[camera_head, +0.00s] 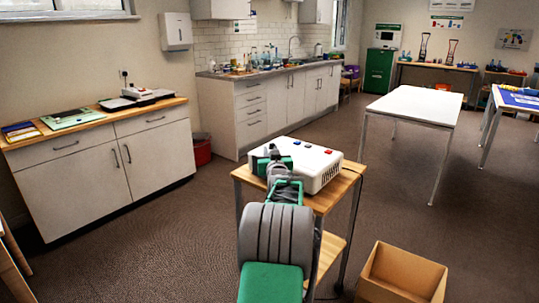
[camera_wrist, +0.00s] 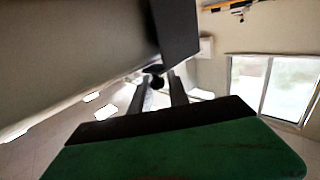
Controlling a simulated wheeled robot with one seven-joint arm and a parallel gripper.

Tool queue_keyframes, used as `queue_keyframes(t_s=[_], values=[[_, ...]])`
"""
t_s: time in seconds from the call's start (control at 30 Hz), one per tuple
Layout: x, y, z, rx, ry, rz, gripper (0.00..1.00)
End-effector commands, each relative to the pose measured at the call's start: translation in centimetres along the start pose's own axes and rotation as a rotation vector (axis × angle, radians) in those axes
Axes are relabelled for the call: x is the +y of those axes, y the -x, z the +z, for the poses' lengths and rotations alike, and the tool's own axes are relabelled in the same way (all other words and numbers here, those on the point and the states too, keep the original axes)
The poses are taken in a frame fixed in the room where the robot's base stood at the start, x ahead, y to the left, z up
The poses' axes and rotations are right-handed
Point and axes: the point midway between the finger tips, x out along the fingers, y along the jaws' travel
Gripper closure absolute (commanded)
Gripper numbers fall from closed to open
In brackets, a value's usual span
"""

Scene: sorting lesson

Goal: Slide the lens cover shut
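A white projector-like box (camera_head: 318,163) with small red and blue buttons on top and vents on its side stands on a small wooden-topped cart. My gripper (camera_head: 270,152) is at the left end of this box, and my arm hides part of that end. In the wrist view, my two grey fingers (camera_wrist: 160,88) stand apart with a gap between them. A small dark rounded thing (camera_wrist: 157,82) shows at their far ends; I cannot tell whether they touch it. A large grey surface with a dark edge fills the upper left there. I cannot make out the lens cover for certain.
The cart's wooden top (camera_head: 342,185) is small, with a lower shelf. An open cardboard box (camera_head: 402,272) is on the floor at its right. A white table (camera_head: 416,104) stands behind right, cabinets (camera_head: 100,165) at left. Floor between is clear.

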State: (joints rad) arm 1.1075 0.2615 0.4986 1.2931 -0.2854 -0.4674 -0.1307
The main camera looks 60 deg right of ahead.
Motion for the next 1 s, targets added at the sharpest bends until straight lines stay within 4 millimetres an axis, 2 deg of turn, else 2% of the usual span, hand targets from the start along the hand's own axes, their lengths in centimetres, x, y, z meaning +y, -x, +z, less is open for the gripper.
queue_keyframes(t_s=[0.03,0.17,0.47,0.57,0.8,1.0], values=[[-0.1,0.0,0.0,0.0,0.0,-0.001,0.75],[-0.1,0.0,0.0,0.0,0.0,-0.001,0.64],[0.0,0.3,0.1,-0.002,0.0,0.001,0.64],[0.1,1.5,0.0,-0.001,0.001,0.001,0.64],[0.0,6.3,-0.1,0.0,0.0,0.0,0.64],[-0.1,7.8,0.1,-0.001,0.001,0.0,0.64]])
